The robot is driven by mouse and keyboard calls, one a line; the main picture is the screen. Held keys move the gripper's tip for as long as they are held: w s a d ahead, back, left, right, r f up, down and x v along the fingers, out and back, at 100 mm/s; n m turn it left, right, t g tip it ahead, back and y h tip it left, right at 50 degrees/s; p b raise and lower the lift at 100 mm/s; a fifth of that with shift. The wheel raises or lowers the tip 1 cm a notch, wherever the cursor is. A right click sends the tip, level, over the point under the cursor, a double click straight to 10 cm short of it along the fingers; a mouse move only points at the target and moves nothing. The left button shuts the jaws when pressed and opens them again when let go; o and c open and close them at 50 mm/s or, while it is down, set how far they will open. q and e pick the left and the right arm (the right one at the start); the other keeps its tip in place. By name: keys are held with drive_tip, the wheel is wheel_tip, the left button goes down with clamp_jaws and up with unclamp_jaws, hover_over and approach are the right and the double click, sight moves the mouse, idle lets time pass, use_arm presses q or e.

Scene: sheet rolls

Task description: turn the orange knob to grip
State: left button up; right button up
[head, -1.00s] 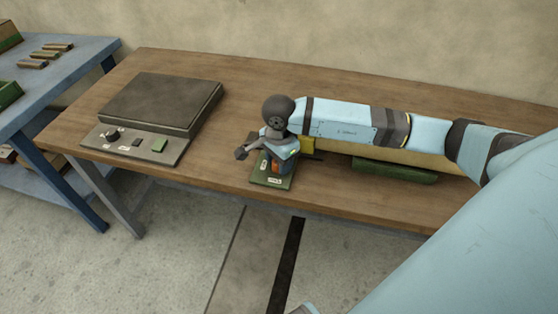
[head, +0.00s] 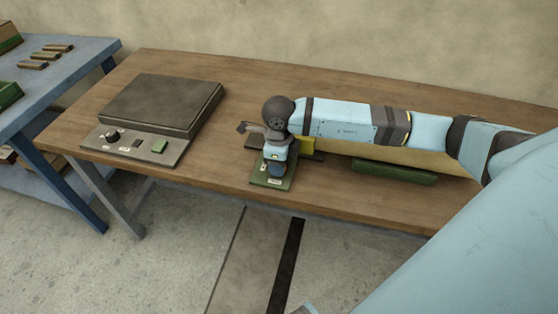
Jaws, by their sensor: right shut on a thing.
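The orange knob is hidden under my right gripper (head: 275,168), so its position cannot be seen. The gripper points down over a small green base plate (head: 288,184) near the table's front edge. It is shut on the knob, though its fingertips are largely covered by my own wrist. Small white labels show on the front part of the plate, too small to read. My left gripper is not in the head view.
The plate lies on a brown wooden table (head: 225,165). A dark flat-topped device (head: 160,103) with a black knob and a green button stands to the left. A long tan roll (head: 400,158) and a green block (head: 395,173) lie behind and under my right arm. A blue bench (head: 60,85) stands far left.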

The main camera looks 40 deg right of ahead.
use_arm(q)
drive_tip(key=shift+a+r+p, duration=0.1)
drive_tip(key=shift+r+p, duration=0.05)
drive_tip(key=shift+p, duration=0.15)
use_arm(e)
drive_tip(key=shift+m, duration=2.3)
drive_tip(key=o, duration=0.9)
use_arm(q)
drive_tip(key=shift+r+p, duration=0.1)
drive_tip(key=shift+p, duration=0.6)
use_arm(e)
wheel_tip(320, 180, up, 14)
drive_tip(key=shift+f, duration=0.1)
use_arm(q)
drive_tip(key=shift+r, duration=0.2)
